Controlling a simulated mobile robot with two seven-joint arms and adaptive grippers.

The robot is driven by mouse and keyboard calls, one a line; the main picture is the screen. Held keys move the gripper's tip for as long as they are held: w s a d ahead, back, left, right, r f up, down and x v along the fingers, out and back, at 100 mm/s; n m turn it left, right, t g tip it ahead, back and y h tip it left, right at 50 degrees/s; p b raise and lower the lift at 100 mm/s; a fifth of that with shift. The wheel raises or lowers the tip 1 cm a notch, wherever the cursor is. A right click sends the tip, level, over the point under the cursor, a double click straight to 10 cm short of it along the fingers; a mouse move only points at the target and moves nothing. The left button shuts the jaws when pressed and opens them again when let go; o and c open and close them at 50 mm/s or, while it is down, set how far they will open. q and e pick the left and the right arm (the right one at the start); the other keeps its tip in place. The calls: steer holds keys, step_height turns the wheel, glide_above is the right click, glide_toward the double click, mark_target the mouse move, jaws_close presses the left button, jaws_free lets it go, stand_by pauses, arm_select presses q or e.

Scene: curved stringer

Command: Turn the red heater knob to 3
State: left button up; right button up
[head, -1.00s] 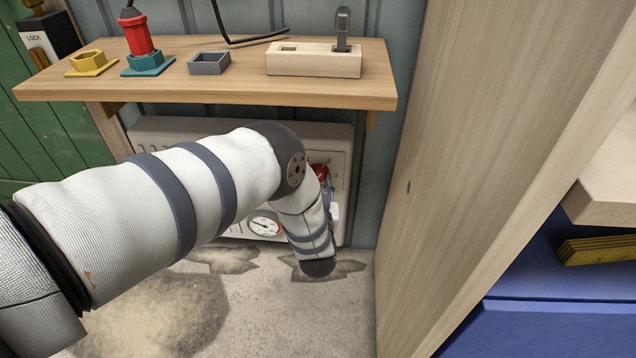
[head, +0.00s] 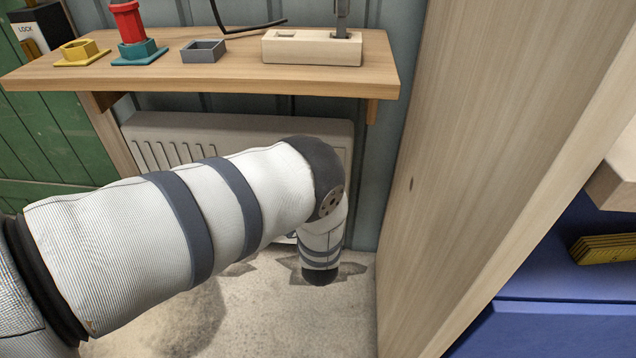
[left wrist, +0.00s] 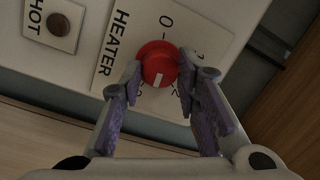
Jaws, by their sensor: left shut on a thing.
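The red heater knob (left wrist: 158,64) sits on a pale panel in the left wrist view. Its white mark points toward the bottom of that picture. A 0 and a dash show above it; other dial marks at right are partly cut or hidden. My left gripper (left wrist: 158,85) has one finger on each side of the knob and is shut on it. In the head view the heater (head: 240,125) is under the shelf. My left arm hides the knob and gripper there. My right gripper is not in view.
A wooden shelf (head: 200,82) above the heater carries a yellow holder (head: 82,53), a teal holder with a red tool, a grey box (head: 203,51) and a wooden block (head: 310,50). A tall wooden panel (head: 480,130) stands close at right. A brown HOT indicator (left wrist: 58,24) is beside the knob.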

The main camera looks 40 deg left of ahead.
arm_select(q)
steer(key=shift+m+b, duration=0.65)
steer(key=shift+m, duration=1.35)
steer(key=shift+t, duration=0.3)
steer(key=o, duration=1.2)
steer(key=shift+c, duration=0.2)
steer(key=v, duration=1.2)
